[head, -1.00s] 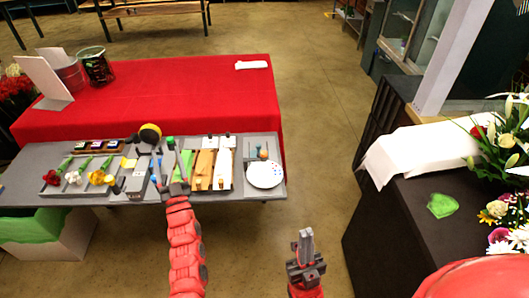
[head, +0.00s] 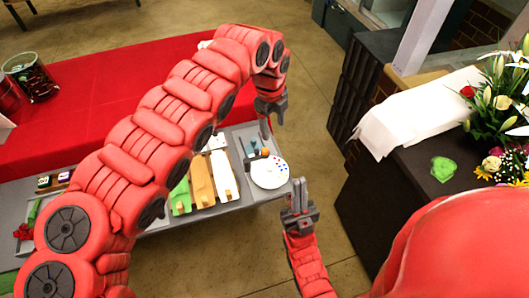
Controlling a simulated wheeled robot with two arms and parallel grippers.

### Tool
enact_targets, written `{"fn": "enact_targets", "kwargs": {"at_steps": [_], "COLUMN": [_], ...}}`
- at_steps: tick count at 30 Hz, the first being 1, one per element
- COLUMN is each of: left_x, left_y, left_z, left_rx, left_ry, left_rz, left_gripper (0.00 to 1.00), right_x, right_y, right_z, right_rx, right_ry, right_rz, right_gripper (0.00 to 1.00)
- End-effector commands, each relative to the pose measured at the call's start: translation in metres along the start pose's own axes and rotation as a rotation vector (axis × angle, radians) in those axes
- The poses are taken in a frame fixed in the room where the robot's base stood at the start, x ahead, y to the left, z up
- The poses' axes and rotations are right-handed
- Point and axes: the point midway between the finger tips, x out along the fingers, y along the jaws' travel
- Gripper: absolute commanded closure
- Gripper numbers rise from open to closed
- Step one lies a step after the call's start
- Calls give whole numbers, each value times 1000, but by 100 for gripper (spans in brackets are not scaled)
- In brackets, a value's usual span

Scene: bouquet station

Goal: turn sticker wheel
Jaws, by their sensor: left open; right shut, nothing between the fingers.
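The sticker wheel (head: 269,173) is a white disc with small coloured dots. It is at the right end of the grey table (head: 245,203), in full view. My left gripper (head: 266,130) points down just beyond the wheel in the picture, near the small blue and orange pieces behind it. It is open and looks apart from the wheel. My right gripper (head: 299,188) is shut and empty. It points up, to the right of the wheel and off the table's edge.
Green, tan and white strips (head: 201,182) lie left of the wheel. The red cloth table (head: 110,92) is behind. A dark counter (head: 400,190) with flowers (head: 500,100) and white paper (head: 420,115) stands at right. Bare floor lies between.

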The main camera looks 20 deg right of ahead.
Motion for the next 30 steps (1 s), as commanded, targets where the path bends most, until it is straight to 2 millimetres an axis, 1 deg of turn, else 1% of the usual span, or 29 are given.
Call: {"fn": "enact_targets", "kwargs": {"at_steps": [1,3,5,8,11,18,22,27,30], "left_x": [-5,-6,-5,5,22,82,109,136,150], "left_y": [9,16,19,21,22,26,27,28,27], "left_z": [-1,-3,-4,-4,-5,-7,-6,-5,-5], "left_rx": [24,44,51,50,50,51,48,50,50], "left_ry": [-9,-11,-10,-8,-7,-2,-4,-5,-4], "left_rz": [37,69,81,85,85,83,78,74,71], "left_gripper": [33,33,33,33,33,33,33,33,33], "right_x": [1,2,4,9,18,37,44,50,49], "right_y": [0,0,0,0,1,2,2,2,2], "right_z": [0,0,-1,-2,-3,-6,-8,-8,-8], "right_rx": [0,0,0,0,0,0,0,0,0], "right_ry": [-1,0,0,0,0,0,0,0,0], "right_rz": [0,0,0,0,0,0,0,0,0], "right_gripper": [100,100,100,100,100,100,100,100,100]}}
